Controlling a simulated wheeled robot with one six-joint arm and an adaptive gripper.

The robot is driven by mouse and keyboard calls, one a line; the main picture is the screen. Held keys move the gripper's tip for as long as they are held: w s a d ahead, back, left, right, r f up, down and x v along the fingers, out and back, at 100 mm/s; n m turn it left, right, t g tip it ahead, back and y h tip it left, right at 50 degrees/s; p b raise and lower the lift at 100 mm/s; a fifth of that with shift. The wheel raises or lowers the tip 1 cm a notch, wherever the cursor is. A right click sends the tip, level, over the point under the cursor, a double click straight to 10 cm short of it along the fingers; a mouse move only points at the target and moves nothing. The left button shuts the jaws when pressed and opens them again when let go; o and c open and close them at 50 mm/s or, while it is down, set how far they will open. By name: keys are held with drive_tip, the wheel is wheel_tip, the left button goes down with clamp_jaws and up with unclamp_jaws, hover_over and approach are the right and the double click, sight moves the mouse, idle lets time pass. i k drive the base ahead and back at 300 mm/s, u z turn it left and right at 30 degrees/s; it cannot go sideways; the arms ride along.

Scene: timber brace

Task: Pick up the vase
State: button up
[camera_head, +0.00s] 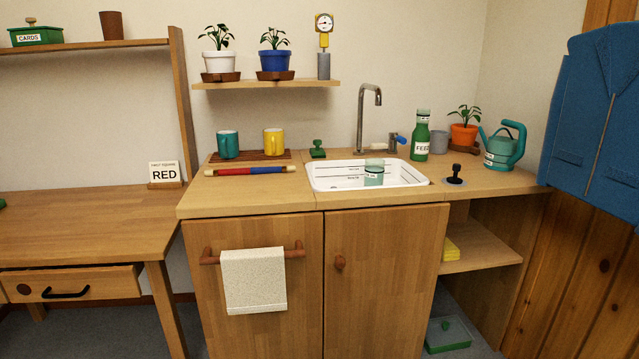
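I cannot identify a vase with certainty. A plain brown cup-shaped vessel (111,25) stands upright on the upper left shelf. A grey vessel (439,142) stands at the back of the counter, right of the green FEED bottle (421,136). A clear glass vessel with a greenish content (374,173) stands in the white sink (330,182). My gripper is not in view.
The counter holds teal (228,145) and yellow (274,142) mugs, a tap (362,115), an orange potted plant (463,135) and a teal watering can (502,148). Potted plants stand on a wall shelf (300,84). A drawer (75,287) sits under the left desk.

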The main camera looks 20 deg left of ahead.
sight(374, 168)
drive_tip(key=u, duration=1.3)
drive_tip(key=i, duration=1)
